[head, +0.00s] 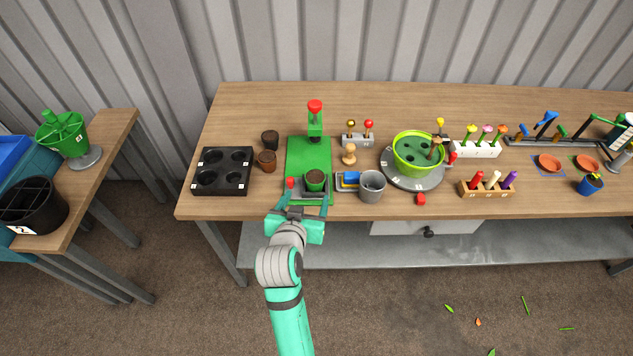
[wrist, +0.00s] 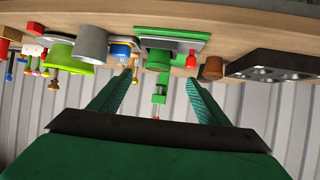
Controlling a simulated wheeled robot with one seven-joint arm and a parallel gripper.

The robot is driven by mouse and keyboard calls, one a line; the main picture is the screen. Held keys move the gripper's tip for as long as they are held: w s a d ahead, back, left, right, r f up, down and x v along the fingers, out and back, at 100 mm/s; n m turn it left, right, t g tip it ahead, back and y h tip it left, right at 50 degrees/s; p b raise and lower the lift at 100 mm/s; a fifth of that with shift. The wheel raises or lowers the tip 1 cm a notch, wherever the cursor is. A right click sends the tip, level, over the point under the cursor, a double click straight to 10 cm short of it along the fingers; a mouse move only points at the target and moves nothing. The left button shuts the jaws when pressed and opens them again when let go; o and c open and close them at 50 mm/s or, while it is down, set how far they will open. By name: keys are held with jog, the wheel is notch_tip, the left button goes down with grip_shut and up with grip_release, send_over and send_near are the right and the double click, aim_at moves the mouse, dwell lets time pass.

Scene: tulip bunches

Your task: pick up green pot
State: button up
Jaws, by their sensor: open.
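A small green pot (head: 315,181) filled with dark soil stands upright in a grey holder (head: 301,193) at the front of a green stand (head: 302,150). The green pot also shows in the wrist view (wrist: 158,59), which is upside down, between and beyond my fingertips. My gripper (head: 305,204) is open and empty at the table's front edge, just in front of the pot. In the wrist view its two fingers (wrist: 158,82) are spread apart, and I see no contact with the pot.
A grey cup (head: 371,187) stands close right of the pot. A black tray (head: 221,190) with round hollows and brown pots (head: 266,163) are to the left. A lime-green bowl (head: 402,162) sits on a grey turntable further right. A red-topped post (head: 315,112) rises behind the pot.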

aim_at(315, 180)
jog(key=x, duration=0.4)
jog(key=r+x, duration=0.1)
jog(key=x, duration=0.1)
jog(key=shift+w, duration=0.4)
jog(key=x, duration=0.3)
jog(key=shift+w+d+f, duration=0.25)
jog(key=shift+d+f, duration=0.05)
jog(key=shift+f, duration=0.05)
jog(key=shift+w+a+f, duration=0.15)
jog(key=shift+w+f, duration=0.05)
jog(key=shift+w, duration=0.15)
jog(key=shift+d, duration=0.3)
jog(key=c, duration=1.2)
